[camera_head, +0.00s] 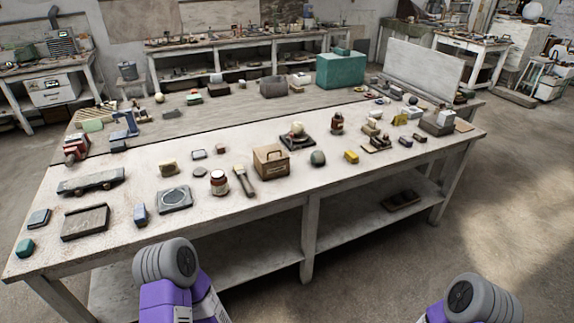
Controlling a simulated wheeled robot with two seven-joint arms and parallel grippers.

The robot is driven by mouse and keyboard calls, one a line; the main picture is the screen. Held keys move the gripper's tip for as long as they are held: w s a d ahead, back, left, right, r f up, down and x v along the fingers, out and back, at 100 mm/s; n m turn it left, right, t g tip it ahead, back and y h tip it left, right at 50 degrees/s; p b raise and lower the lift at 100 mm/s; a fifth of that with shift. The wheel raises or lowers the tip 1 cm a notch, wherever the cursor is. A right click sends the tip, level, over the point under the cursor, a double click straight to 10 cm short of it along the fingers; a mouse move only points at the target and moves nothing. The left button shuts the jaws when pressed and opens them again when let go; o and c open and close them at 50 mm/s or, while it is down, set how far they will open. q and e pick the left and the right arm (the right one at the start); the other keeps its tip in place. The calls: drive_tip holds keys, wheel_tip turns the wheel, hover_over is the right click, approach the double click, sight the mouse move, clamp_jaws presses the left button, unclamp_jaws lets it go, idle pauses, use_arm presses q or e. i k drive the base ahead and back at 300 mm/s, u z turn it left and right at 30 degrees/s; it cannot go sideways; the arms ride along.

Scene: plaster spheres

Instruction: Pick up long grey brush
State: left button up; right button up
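A long grey brush (244,181) lies on the near part of the white worktable (330,185). It lies between a dark red jar on its left and a brown wooden box on its right, with a gap to the jar. Parts of my two purple and grey arms show at the bottom edge, left of centre and at the right, in front of the table. Neither gripper's fingers show in this view.
The red jar (219,182) and the brown box (271,161) stand close beside the brush. A square grey plate (175,199) lies to the left. Many small objects cover the table. The table front right of the box is fairly clear.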

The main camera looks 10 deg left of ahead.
sight(239, 170)
drive_tip(key=u, duration=0.3)
drive_tip(key=i, duration=1.1)
drive_tip(key=u, duration=0.8)
